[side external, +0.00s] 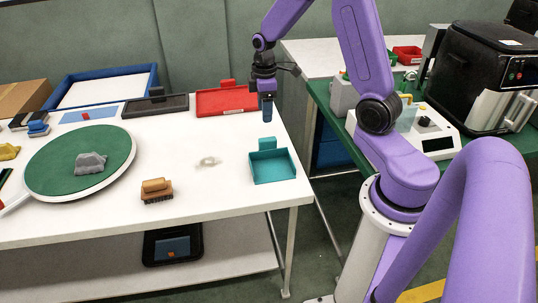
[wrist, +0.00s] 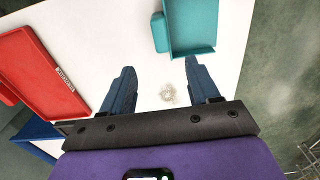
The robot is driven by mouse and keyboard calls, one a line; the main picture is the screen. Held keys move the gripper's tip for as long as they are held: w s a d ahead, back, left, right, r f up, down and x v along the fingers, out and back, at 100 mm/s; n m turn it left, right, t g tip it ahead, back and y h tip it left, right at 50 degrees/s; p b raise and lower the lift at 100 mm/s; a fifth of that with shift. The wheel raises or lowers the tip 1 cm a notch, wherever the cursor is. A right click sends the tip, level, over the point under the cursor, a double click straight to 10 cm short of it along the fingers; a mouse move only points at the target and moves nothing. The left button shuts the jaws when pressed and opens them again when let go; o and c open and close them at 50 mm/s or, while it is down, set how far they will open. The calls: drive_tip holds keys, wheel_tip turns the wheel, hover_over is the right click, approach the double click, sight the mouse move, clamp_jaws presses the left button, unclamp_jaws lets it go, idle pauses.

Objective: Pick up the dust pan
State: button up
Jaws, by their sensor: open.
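The teal dust pan (side external: 273,167) lies on the white table near its right edge, with its short block handle toward the back. In the wrist view the dust pan (wrist: 192,30) is at the top, beyond my fingertips, with its handle at its left.
A red tray (side external: 228,100) and a black tray (side external: 155,106) lie at the table's back. A wooden brush (side external: 156,190) and a dust patch (side external: 208,162) are left of the dust pan. A round green board (side external: 80,150) is far left. A black fryer (side external: 490,80) stands right.

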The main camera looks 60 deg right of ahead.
sight(266, 148)
wheel_tip(266, 148, down, 10)
drive_tip(key=shift+f, duration=0.2)
drive_tip(key=shift+s+f, duration=0.2)
drive_tip(key=shift+f, duration=2.35)
drive_tip(key=c, duration=1.1)
